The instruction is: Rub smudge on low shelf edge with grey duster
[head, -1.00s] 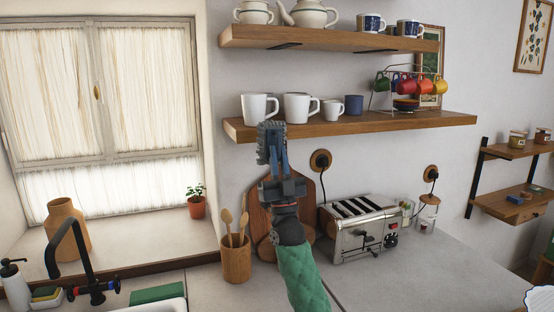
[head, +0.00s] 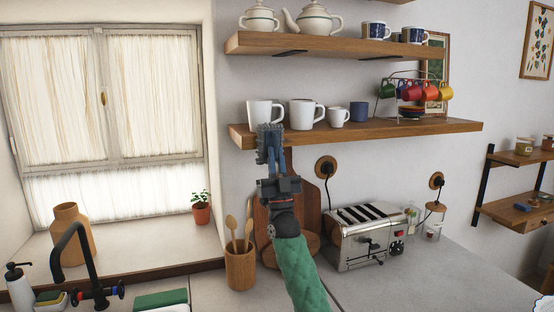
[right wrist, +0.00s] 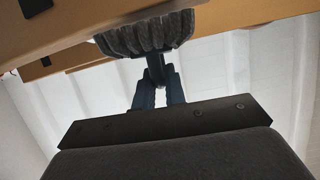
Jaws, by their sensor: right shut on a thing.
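The grey duster (head: 270,138) is held upright in my right gripper (head: 271,165), which is shut on it. In the head view the duster overlaps the front edge of the low shelf (head: 400,131), near its left end. In the right wrist view the duster (right wrist: 148,36) is at the shelf's edge (right wrist: 238,14) and looks to be against it. My right gripper (right wrist: 158,90) is shut on the duster's dark handle. I see no smudge; it may be behind the duster. My left gripper is not in view.
White mugs (head: 305,114) stand on the low shelf just behind the duster. The upper shelf (head: 330,46) hangs above. A toaster (head: 365,235), a utensil pot (head: 240,266) and a wooden board (head: 308,205) are below on the counter. The shelf front to the right is clear.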

